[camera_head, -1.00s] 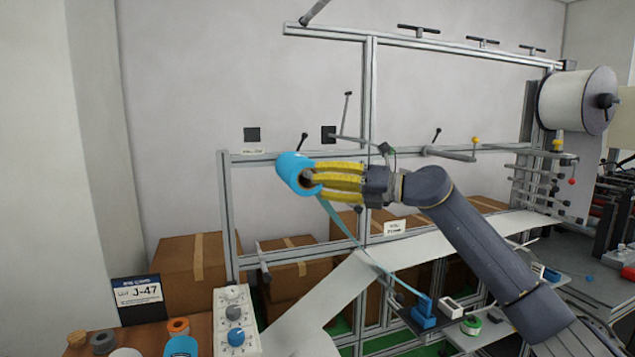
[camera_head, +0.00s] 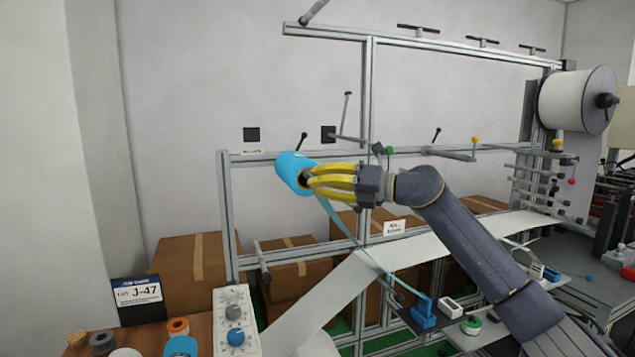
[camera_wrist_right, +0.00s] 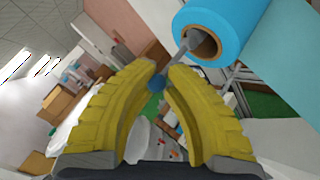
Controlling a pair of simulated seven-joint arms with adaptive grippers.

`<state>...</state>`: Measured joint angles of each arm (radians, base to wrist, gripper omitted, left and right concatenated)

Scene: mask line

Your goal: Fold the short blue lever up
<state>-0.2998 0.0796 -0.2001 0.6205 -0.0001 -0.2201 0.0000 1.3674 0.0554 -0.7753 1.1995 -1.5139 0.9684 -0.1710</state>
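The short blue lever (camera_wrist_right: 157,82) shows in the right wrist view as a blue knob on a short grey arm. The arm comes from the open core of the blue roll (camera_wrist_right: 228,25). My right gripper (camera_wrist_right: 162,72) has its yellow fingertips drawn in on both sides of the knob, with little or no gap. In the head view the right gripper (camera_head: 312,183) is at the near end of the blue roll (camera_head: 293,172), and its fingers hide the lever there. My left gripper is not in view.
A blue strip runs from the roll down to a blue block (camera_head: 423,315). Other levers stand on the rail, one with a yellow knob (camera_head: 474,141). A large white roll (camera_head: 577,100) is at the right. A dial panel (camera_head: 235,320) stands below left.

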